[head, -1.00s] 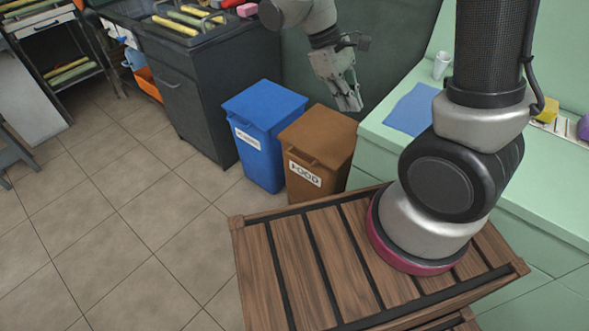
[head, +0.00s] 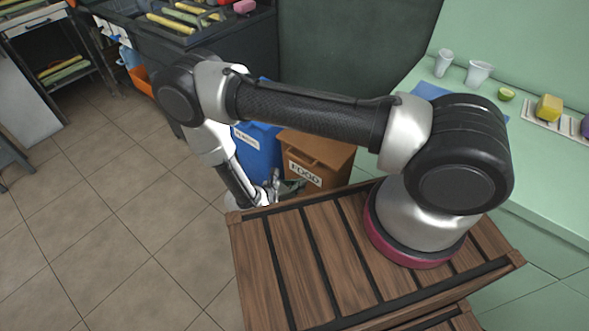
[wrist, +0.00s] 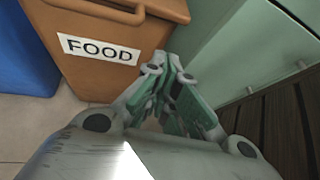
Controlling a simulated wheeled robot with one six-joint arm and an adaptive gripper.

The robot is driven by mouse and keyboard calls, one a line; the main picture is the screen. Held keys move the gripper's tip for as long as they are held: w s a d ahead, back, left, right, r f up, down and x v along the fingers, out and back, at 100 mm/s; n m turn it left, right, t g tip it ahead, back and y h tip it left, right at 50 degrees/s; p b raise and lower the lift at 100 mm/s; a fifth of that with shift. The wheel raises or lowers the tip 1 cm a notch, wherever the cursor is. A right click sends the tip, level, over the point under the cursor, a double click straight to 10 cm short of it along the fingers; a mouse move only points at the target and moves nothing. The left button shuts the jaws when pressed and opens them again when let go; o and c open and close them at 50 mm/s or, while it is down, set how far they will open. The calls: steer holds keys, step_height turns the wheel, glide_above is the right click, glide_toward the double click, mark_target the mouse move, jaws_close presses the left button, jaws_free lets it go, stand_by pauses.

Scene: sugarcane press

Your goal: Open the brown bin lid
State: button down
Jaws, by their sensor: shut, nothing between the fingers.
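The brown bin (head: 312,172) with a "FOOD" label stands on the floor beyond my wooden base, its lid (head: 322,147) closed and partly hidden behind my arm. In the wrist view the brown bin (wrist: 100,72) fills the upper left, with its lid handle (wrist: 100,10) at the top edge. My gripper (head: 290,187) is low in front of the bin, beside the label. In the wrist view my gripper (wrist: 175,115) is shut and empty, below and right of the label. Whether it touches the bin front is unclear.
A blue bin (head: 258,146) stands to the left of the brown one, partly behind my arm. A green counter (head: 440,75) with cups (head: 479,72) is on the right. A dark counter (head: 190,60) stands at the back left. The tiled floor (head: 120,190) on the left is clear.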

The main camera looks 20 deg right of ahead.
steer(key=w+a+f+n+t+y, duration=0.2)
steer(key=w+a+f, duration=0.1)
steer(key=w+a, duration=0.25)
steer(key=s+x, duration=0.1)
steer(key=x, duration=0.8)
steer(key=shift+m, duration=0.3)
steer(key=shift+w+d+r, duration=0.15)
steer(key=shift+r, duration=0.5)
steer(key=shift+w+d+r, duration=0.2)
steer(key=shift+r, duration=0.45)
steer(key=shift+w+d+r, duration=0.15)
steer(key=shift+r, duration=0.55)
steer(key=shift+r, duration=0.1)
